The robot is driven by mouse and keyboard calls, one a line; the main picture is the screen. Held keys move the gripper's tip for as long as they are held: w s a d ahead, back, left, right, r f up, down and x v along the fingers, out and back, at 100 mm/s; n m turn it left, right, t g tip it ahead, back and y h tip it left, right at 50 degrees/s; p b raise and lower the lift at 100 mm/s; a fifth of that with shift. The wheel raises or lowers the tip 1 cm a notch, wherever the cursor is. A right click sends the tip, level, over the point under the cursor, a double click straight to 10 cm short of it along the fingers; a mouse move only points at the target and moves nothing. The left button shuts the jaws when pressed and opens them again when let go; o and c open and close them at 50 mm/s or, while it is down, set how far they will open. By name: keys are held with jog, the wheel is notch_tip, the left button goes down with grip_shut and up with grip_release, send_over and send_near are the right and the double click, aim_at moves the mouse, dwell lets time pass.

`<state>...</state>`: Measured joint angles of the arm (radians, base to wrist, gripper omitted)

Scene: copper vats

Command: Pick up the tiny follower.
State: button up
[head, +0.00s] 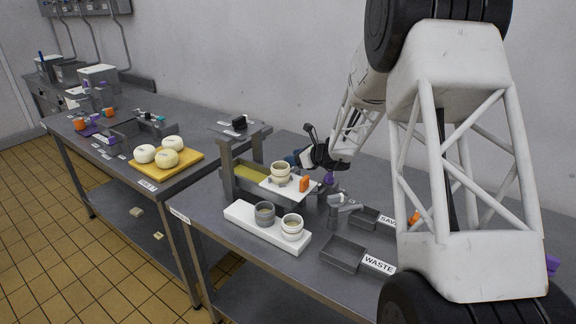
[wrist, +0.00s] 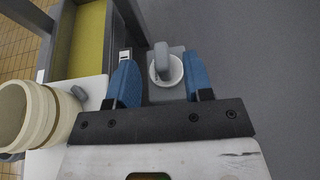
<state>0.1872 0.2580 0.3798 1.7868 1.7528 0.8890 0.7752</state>
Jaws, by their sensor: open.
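In the wrist view, a small round white piece with a grey upright knob or handle (wrist: 164,70) sits on a grey block (wrist: 160,96); it looks like the tiny follower, though I cannot be certain. My gripper (wrist: 160,72) is open, with one blue finger on each side of this piece. Whether the fingers touch it cannot be told. In the head view my gripper (head: 293,159) is over the back of the near table, beside the vat. The small piece cannot be made out in the head view.
A vat of yellow liquid (head: 226,184) and a cream mould (head: 280,174) on a white board are close to my gripper. More moulds stand on a white block (head: 240,217) in front. A waste tray (head: 343,254) is nearer. Grey tabletop right of the fingers is clear.

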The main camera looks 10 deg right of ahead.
dwell(0.3)
jog(key=shift+x, duration=2.6)
grip_shut()
